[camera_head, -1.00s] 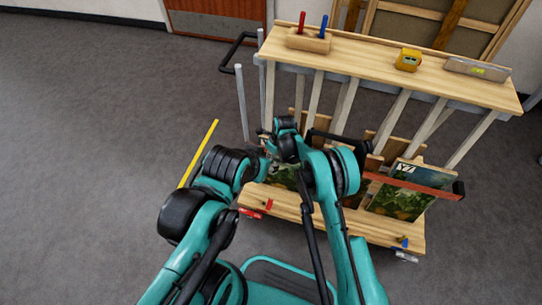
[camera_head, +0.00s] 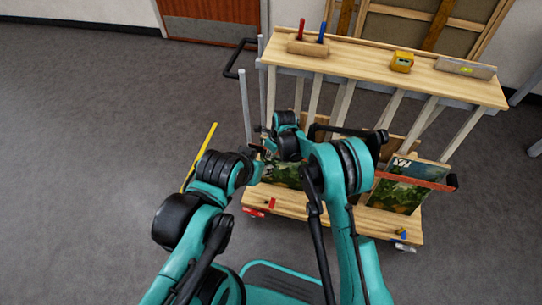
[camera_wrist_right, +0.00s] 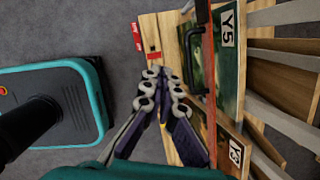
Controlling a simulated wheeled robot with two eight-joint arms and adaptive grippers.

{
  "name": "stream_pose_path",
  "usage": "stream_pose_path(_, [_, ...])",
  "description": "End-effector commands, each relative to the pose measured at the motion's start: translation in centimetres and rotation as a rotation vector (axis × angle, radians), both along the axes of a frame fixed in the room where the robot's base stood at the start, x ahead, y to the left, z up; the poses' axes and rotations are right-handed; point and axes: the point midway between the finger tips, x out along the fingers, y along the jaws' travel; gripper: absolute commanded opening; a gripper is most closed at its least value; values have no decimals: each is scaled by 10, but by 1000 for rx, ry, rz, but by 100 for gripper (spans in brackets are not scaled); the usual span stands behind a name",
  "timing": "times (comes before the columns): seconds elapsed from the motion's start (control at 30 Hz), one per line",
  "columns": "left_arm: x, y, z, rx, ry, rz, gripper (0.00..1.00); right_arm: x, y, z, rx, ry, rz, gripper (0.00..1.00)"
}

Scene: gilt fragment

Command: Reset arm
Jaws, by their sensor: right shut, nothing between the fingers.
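My right gripper (camera_head: 262,148) is in front of the left part of the wooden rack cart, partly hidden among my arm links. In the right wrist view its fingers (camera_wrist_right: 164,78) lie together with nothing between them, over the cart's lower shelf (camera_wrist_right: 160,22). My left arm (camera_head: 215,175) is bent and ends close beside the right gripper. Its fingers cannot be made out.
The cart's top board (camera_head: 375,62) carries a block with red and blue handles (camera_head: 308,47), a yellow tool (camera_head: 402,62) and a level (camera_head: 466,68). A red bar (camera_head: 413,180) crosses the right panel (camera_head: 400,193). A yellow strip (camera_head: 200,156) is at left. The left floor is clear.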

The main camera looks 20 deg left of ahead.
Motion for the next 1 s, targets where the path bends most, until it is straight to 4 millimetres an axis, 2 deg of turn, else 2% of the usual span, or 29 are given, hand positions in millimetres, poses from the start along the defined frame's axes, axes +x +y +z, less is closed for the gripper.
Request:
stream_pose_path(0.1, [0, 0, 5, 0, 0, 0, 41, -2, 0, 11, 0, 0, 0, 0])
stream_pose_path(0.37, [0, 0, 5, 0, 0, 0, 41, -3, 0, 13, 0, 0, 0, 0])
stream_pose_path(0.47, [0, 0, 5, 0, 0, 0, 41, -1, -5, 21, -1, -10, 15, 0])
stream_pose_path(0.57, [0, 0, 5, 0, 0, 0, 41, 5, -22, 47, -3, -46, 74, 0])
stream_pose_path(0.67, [0, 0, 5, 0, 0, 0, 41, 10, -52, 91, -16, -111, 185, 0])
stream_pose_path(0.83, [0, 0, 5, 0, 0, 0, 41, 6, -120, 170, -64, -247, 423, 0])
stream_pose_path(1.0, [0, 0, 5, 0, 0, 0, 41, -18, -188, 233, -148, -373, 666, 0])
